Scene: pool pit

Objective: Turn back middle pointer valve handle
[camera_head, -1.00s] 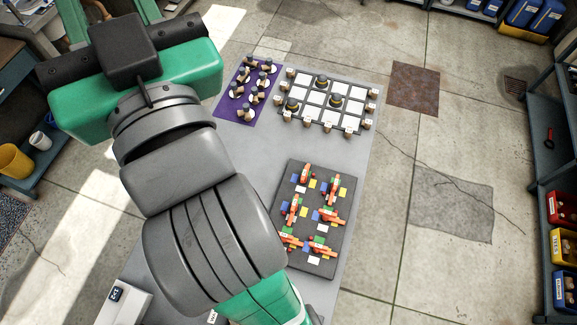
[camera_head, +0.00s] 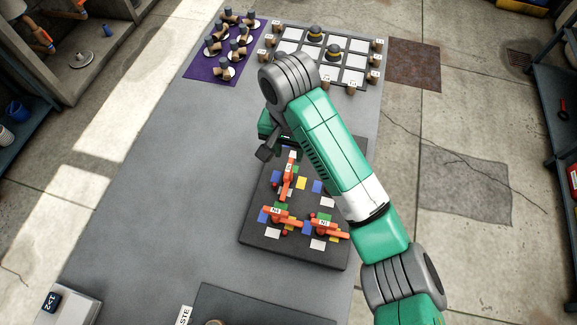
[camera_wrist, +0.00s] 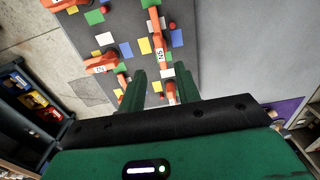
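A dark valve board (camera_head: 258,228) on the grey table carries several orange pointer handles. In the head view, one handle (camera_head: 288,180) lies lengthwise just in front of my gripper (camera_head: 288,147). Two more, a front-left handle (camera_head: 277,216) and a front-right handle (camera_head: 325,226), lie roughly crosswise. My arm hides the board's back and right parts. In the wrist view, my gripper (camera_wrist: 160,78) is open, its two green fingers apart. An orange end (camera_wrist: 170,92) shows between them, near the right finger. A labelled handle (camera_wrist: 159,45) extends beyond the fingertips. Contact cannot be told.
Blue, yellow, green and white squares lie around the handles. Behind the board stand a purple mat (camera_head: 205,68) with several pegs and a white-squared grid board (camera_head: 354,75). The table's left side (camera_head: 150,170) is clear. A shelf (camera_head: 548,110) stands at right.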

